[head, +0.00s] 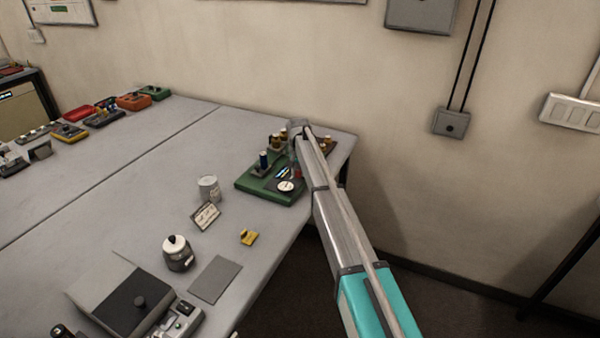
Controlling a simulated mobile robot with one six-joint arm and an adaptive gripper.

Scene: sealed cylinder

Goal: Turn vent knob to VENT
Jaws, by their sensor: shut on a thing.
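A rig on a green base (257,190) stands near the table's right edge. It carries a dark blue cylinder with a pale top (263,160), a round white dial (286,186) and several small brown and brass parts (275,140). My gripper (297,132) is at the rear right part of this rig, reached from the lower right. It is shut on a small part there, which is too small and covered to name. I cannot make out the vent knob, its pointer or a VENT mark; my gripper and arm hide some of the rig.
A grey box (125,290) is at the lower left. The middle of the table is clear; the wall is close behind.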

